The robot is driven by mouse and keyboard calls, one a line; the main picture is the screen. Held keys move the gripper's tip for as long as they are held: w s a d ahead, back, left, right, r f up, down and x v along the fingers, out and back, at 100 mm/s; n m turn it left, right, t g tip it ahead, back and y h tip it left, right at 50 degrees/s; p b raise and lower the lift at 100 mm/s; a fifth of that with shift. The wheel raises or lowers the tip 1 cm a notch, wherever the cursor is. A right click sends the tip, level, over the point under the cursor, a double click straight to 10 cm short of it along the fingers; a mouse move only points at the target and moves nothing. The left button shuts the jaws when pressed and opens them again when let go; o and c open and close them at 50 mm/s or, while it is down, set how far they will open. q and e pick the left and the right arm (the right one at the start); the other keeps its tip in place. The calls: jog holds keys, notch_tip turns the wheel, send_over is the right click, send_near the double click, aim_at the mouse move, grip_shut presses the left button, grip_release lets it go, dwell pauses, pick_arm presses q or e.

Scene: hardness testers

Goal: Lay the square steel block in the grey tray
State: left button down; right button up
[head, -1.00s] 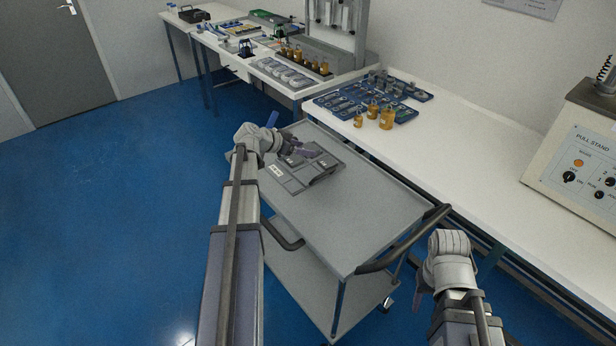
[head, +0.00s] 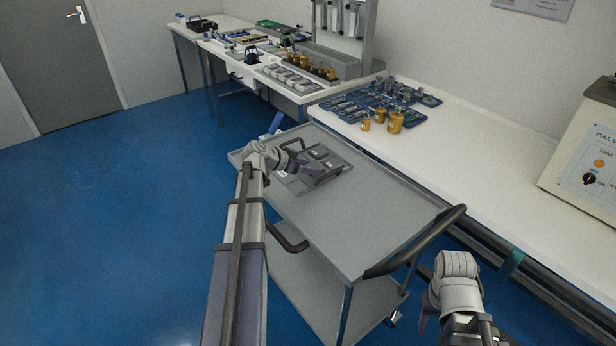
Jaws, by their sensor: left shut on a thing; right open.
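The grey tray (head: 343,171) lies on the far left part of the trolley top, with small dark grey square pieces in it. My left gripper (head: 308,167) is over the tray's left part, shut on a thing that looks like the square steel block. The jaws and wrist hide most of it, and I cannot tell whether it touches the tray. My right gripper (head: 423,312) is open and empty, low beside the trolley's right end. Its fingers are partly hidden behind its own wrist.
The grey trolley top (head: 350,225) is bare in front of the tray, with a black handle (head: 425,243) at its right end. A white bench (head: 470,150) runs behind it, bearing blue trays (head: 350,112), brass weights (head: 395,121) and a pull stand (head: 590,150).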

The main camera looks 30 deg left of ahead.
pick_arm(q)
jog(key=shift+f+b, duration=0.6)
jog(key=shift+f, duration=0.5)
pick_arm(e)
jog(key=shift+f, duration=1.05)
pick_arm(q)
jog(key=shift+f, duration=0.1)
pick_arm(e)
jog(key=shift+f, duration=0.1)
pick_arm(q)
jog(key=shift+f, duration=0.15)
grip_release()
jog(key=shift+r, duration=0.3)
jog(key=p+v, duration=0.6)
jog(key=v, duration=0.6)
jog(key=shift+p, duration=0.35)
pick_arm(e)
notch_tip(320, 180, up, 7)
pick_arm(q)
jog(key=shift+r, duration=0.1)
